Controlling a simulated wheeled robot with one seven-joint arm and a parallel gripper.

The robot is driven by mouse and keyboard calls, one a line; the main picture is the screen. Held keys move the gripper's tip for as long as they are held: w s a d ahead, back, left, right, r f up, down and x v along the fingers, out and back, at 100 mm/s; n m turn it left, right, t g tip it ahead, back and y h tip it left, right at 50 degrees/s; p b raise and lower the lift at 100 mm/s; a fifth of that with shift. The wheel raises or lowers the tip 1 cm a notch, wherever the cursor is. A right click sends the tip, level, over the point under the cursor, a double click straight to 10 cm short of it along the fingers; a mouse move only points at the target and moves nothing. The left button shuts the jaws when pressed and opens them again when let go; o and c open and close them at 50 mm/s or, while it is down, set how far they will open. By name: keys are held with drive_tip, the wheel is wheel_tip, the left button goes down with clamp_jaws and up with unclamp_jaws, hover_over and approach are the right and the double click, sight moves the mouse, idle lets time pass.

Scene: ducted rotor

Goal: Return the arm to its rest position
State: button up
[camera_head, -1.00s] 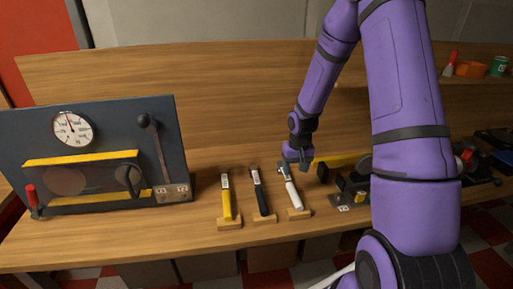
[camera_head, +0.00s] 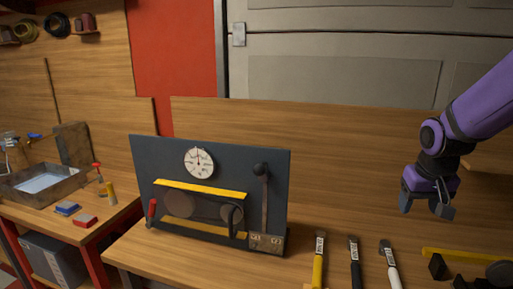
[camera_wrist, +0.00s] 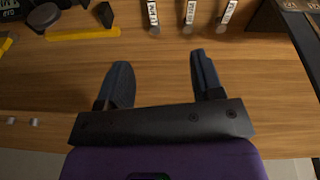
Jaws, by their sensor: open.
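My purple arm comes in from the right in the head view. My gripper (camera_head: 427,204) hangs in the air above the right part of the bench, with its fingers pointing down. In the wrist view my gripper (camera_wrist: 162,82) shows two dark fingers spread apart with only bare wood behind them. It is open, empty and clear of the tools.
A dark panel (camera_head: 145,165) with a gauge (camera_head: 199,162), a lever (camera_head: 265,205) and a yellow-edged guard stands left of the tools. A yellow bar (camera_head: 470,256) and dark parts lie at the lower right. A side bench at far left holds a metal tray (camera_head: 75,183).

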drive_tip(key=s+a+r+t, duration=0.1)
drive_tip(key=s+a+r, duration=0.1)
drive_tip(key=s+r, duration=0.2)
drive_tip(key=s+a+r+n, duration=0.1)
drive_tip(key=s+r, duration=0.3)
drive_tip(key=s, duration=0.4)
drive_tip(key=s+a+r+t+y, duration=0.1)
drive_tip(key=s+a+r, duration=0.2)
drive_tip(key=s, duration=0.3)
drive_tip(key=shift+s+a+r+n+t, duration=0.3)
drive_tip(key=shift+s+r+n, duration=0.05)
drive_tip(key=shift+r+n, duration=0.1)
